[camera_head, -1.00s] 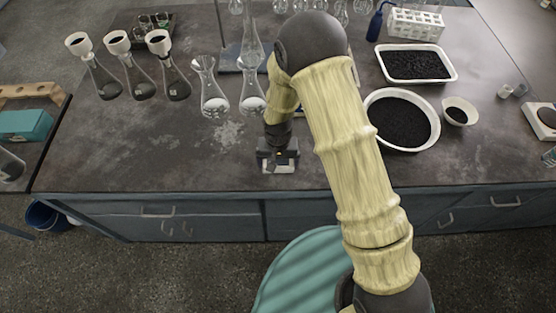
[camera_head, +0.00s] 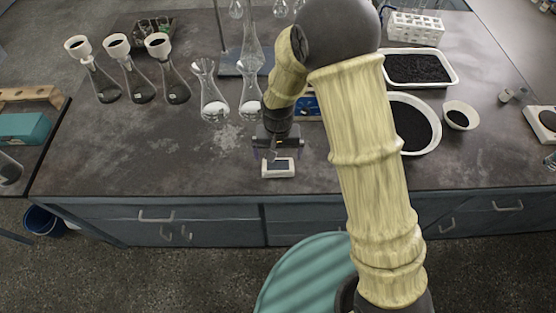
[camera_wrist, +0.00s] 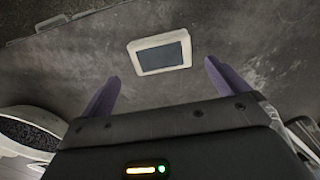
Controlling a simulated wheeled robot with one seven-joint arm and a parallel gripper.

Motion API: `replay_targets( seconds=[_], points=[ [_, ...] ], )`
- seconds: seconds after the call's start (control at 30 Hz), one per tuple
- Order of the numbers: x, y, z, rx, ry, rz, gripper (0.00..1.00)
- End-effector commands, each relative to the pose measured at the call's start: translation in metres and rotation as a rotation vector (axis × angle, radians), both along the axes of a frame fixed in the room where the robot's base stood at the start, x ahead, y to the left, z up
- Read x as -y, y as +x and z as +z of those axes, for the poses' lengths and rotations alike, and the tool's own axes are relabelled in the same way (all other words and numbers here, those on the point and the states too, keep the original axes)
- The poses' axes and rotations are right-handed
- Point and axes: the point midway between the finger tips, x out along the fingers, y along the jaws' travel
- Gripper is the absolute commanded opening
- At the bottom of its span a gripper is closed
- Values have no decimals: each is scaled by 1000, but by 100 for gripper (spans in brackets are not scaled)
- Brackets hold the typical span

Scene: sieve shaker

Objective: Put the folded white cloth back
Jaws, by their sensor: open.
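No folded white cloth can be made out in either view. A small white block with a dark rectangular panel on top (camera_head: 278,168) lies flat near the bench's front edge. It also shows in the wrist view (camera_wrist: 159,53), beyond and between my fingers. My gripper (camera_head: 276,146) is just behind the block, apart from it. In the wrist view my gripper (camera_wrist: 161,76) has its two purple fingers spread wide with nothing between them.
Two clear flasks (camera_head: 214,103) stand behind and left of my gripper. Several flasks with white funnels (camera_head: 117,45) stand at the back left. A round white dish of black grains (camera_head: 408,125) is at right, partly behind my arm. The bench front left (camera_head: 150,165) is clear.

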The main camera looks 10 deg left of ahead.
Motion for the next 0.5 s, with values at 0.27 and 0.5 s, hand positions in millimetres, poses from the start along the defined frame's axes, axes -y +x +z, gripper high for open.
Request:
replay_targets(
  seconds=[0.27, 0.5],
  points=[
    [0, 0, 42, 2, 1, 0, 100],
    [0, 0, 48, -1, -1, 0, 100]
  ],
)
